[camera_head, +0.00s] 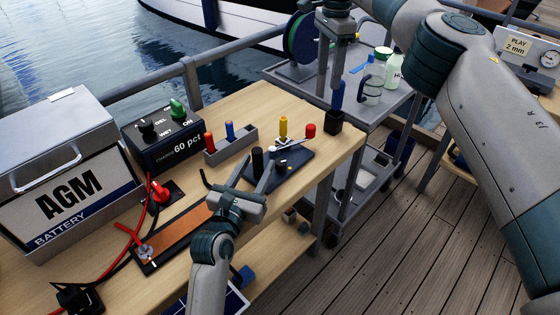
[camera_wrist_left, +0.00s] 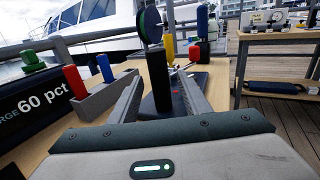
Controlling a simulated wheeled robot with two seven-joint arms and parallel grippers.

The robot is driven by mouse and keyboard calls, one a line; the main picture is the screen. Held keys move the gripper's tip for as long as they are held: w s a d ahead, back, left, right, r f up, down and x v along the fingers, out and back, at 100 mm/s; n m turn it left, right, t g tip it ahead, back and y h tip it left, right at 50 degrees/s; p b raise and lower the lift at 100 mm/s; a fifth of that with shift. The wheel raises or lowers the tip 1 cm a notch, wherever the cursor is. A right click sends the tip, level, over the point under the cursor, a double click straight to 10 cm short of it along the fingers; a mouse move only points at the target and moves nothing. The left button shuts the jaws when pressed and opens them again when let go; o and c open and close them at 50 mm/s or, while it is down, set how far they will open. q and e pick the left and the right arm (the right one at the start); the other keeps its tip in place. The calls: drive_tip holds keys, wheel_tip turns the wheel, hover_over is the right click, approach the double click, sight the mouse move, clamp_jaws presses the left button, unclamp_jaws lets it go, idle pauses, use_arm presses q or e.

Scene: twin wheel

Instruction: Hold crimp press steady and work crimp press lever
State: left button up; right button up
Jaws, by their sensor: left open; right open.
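The crimp press has a dark base plate (camera_head: 293,172) on the wooden bench near its right end. A black upright post (camera_head: 257,161) stands at its left side, and a light metal lever with a red knob (camera_head: 310,130) is at its far right. My left gripper (camera_head: 258,174) is open, with its fingers on either side of the black post (camera_wrist_left: 158,80) in the left wrist view; contact cannot be told. My right gripper (camera_head: 330,88) is open and points down beyond the red knob, apart from it. The yellow-topped piece (camera_head: 283,126) stands behind the lever.
A grey holder (camera_head: 236,146) with red and blue handles and a black control box (camera_head: 163,143) stand left of the press. A battery (camera_head: 70,190) with red cables fills the bench's left. A blue-handled tool in a black block (camera_head: 333,122) is near my right gripper. A grey cart (camera_head: 375,110) stands behind.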

use_arm(q)
drive_tip(key=v, duration=1)
drive_tip(key=shift+s+a, duration=0.1)
drive_tip(key=shift+s, duration=0.25)
drive_tip(key=shift+s+f, duration=0.1)
drive_tip(key=shift+s, duration=0.05)
